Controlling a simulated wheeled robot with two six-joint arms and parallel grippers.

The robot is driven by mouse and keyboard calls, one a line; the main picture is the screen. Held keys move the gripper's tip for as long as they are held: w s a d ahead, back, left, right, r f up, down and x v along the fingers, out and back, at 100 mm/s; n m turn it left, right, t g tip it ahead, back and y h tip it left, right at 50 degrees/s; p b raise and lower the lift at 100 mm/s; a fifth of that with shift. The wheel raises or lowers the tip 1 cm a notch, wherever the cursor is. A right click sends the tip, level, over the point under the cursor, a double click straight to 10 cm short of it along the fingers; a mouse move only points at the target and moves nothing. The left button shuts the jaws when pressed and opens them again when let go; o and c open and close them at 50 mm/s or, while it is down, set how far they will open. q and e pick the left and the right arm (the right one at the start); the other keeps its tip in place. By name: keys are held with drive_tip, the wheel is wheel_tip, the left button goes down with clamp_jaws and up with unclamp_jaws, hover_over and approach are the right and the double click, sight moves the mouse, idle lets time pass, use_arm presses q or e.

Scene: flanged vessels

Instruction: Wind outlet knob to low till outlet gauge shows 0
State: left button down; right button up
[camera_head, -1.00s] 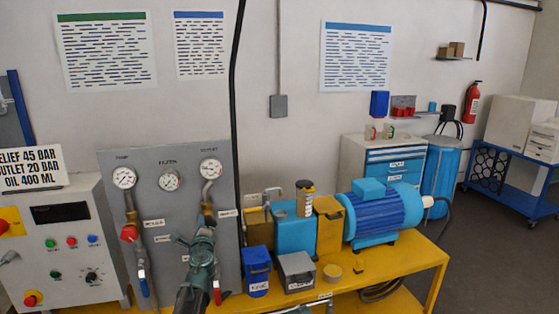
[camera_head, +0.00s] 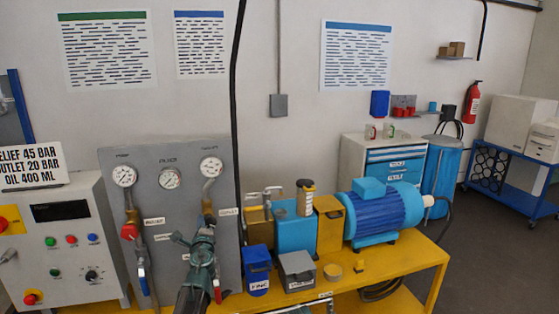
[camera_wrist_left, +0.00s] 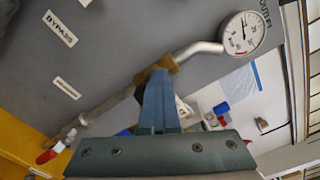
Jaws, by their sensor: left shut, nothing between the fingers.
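The outlet gauge (camera_head: 210,167) is the rightmost of three white dials on the grey panel. It also shows in the left wrist view (camera_wrist_left: 243,33), with a dark needle whose reading I cannot make out surely. A silver pipe runs from it to a brass valve body (camera_wrist_left: 186,63). My left gripper (camera_head: 206,212) is in front of this valve, below the gauge. Its blue fingers (camera_wrist_left: 157,86) are shut with nothing between them, their tips close to the brass body. The outlet knob is mostly hidden behind the fingers; contact cannot be told. My right gripper is not in view.
A red knob (camera_head: 130,231) and its pipe stand left of my arm. A red-handled lever (camera_head: 217,292) hangs close below my gripper. A blue box (camera_head: 257,270), a grey box (camera_head: 297,270) and a blue motor (camera_head: 382,213) crowd the yellow bench (camera_head: 400,267) to the right.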

use_arm(q)
drive_tip(key=shift+a+f+b, duration=0.15)
drive_tip(key=shift+f+b, duration=0.3)
drive_tip(key=shift+f, duration=0.05)
drive_tip(key=shift+s+a+f+b, duration=0.1)
drive_tip(key=shift+a+f+b, duration=0.05)
drive_tip(key=shift+f+b, duration=0.15)
drive_tip(key=shift+a+f+b, duration=0.1)
drive_tip(key=shift+f+b, duration=0.25)
drive_tip(key=shift+f, duration=0.15)
drive_tip(key=shift+s+a, duration=0.1)
drive_tip(key=shift+a, duration=0.25)
idle(0.4)
drive_tip(key=v, duration=0.6)
drive_tip(key=shift+a, duration=0.2)
